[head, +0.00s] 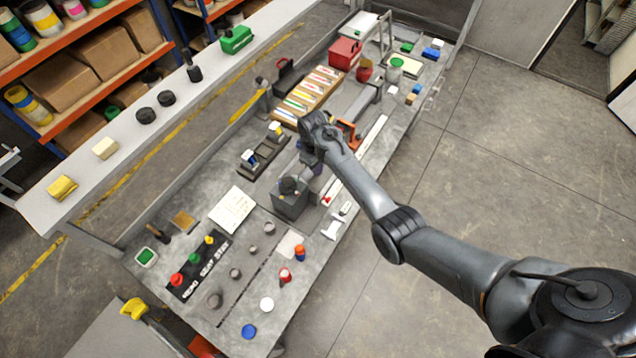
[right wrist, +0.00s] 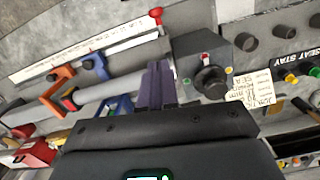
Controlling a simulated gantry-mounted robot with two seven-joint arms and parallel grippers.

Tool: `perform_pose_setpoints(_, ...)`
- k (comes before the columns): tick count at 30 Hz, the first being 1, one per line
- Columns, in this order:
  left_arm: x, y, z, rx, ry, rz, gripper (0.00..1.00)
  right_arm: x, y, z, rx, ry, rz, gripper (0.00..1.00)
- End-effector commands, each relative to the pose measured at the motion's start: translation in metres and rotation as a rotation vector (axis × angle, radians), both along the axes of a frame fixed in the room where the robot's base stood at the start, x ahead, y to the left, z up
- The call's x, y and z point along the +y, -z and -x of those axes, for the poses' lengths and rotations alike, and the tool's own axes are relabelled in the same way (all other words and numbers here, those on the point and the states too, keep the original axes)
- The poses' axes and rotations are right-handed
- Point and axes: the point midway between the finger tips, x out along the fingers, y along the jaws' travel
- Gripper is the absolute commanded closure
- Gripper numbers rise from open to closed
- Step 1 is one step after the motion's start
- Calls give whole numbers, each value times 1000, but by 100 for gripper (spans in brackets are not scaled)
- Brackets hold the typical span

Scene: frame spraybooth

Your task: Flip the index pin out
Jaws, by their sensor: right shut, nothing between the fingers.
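A grey block (head: 290,205) with a black round knob (head: 289,186) on top stands mid-bench, left of my right gripper. In the right wrist view the same block (right wrist: 186,63) shows its black knob (right wrist: 210,82) with small red and green marks beside it. I cannot tell for sure which part is the index pin. My right gripper (head: 316,169) points down over the bench beside the block. Its purple fingers (right wrist: 157,84) are together and empty, close to the block; I cannot tell whether they touch it. My left gripper is not in view.
An orange clamp (head: 349,134) is behind the gripper. A white written sheet (head: 232,210) and a dark strip with coloured buttons (head: 196,262) lie left of the block.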

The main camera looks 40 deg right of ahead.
Motion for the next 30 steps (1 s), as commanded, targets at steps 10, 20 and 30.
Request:
perform_pose_setpoints(10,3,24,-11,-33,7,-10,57,-1,50,3,0,1,0,100)
perform_pose_setpoints(20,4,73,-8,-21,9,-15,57,-1,95,6,-1,1,0,100)
perform_pose_setpoints(30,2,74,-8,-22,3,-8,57,-6,116,31,0,2,0,100)
